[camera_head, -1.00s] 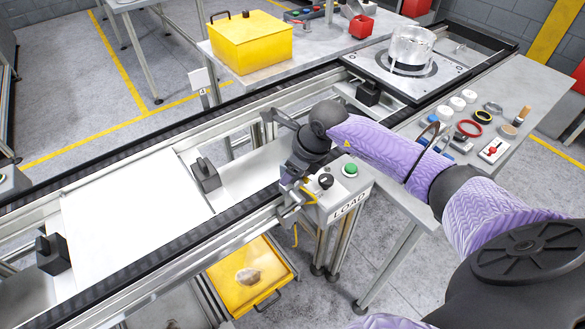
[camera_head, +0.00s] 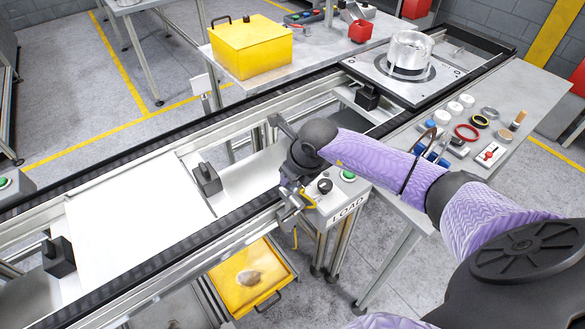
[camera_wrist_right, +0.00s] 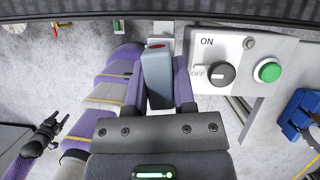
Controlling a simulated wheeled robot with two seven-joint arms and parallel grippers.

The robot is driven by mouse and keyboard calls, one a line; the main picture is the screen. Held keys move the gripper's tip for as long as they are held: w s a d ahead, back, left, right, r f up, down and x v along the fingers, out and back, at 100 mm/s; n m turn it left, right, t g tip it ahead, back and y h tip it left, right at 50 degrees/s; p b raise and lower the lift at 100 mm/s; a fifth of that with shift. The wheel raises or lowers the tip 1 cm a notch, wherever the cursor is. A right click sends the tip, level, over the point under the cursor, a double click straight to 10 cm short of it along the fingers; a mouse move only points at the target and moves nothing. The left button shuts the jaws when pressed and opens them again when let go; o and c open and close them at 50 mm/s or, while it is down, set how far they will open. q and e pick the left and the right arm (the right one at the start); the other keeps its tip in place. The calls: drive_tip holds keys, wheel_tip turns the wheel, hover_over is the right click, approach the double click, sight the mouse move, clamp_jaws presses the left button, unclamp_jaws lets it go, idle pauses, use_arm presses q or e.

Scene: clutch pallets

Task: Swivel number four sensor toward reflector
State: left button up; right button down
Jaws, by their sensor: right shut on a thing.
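My right gripper (camera_head: 291,187) is low at the near rail of the conveyor, beside the LOAD control box (camera_head: 343,205). In the right wrist view its purple fingers (camera_wrist_right: 158,95) are shut on a grey box-shaped sensor (camera_wrist_right: 157,72) with a red patch near its far end. The sensor sits by a metal bracket. I cannot read a number on it, and its body is mostly hidden in the head view. I cannot pick out the reflector. A dark gripper-like shape, probably my left gripper (camera_wrist_right: 46,132), shows at the wrist view's left; its jaws are unclear.
The control box has a black ON/OFF knob (camera_wrist_right: 222,73) and a green button (camera_wrist_right: 268,71) close to the right of the gripper. A white plate (camera_head: 125,225) lies on the conveyor. A yellow box (camera_head: 250,48) stands behind. Rings and small parts lie on the right table (camera_head: 535,95).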

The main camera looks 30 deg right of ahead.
drive_tip(key=shift+a+m+h, duration=0.1)
drive_tip(key=shift+m+h, duration=0.2)
drive_tip(key=shift+m, duration=0.4)
drive_tip(key=shift+c, duration=2.2)
unclamp_jaws()
use_arm(q)
drive_tip(key=shift+d+r, duration=0.3)
drive_tip(key=shift+d, duration=0.2)
use_arm(e)
drive_tip(key=shift+r, duration=0.1)
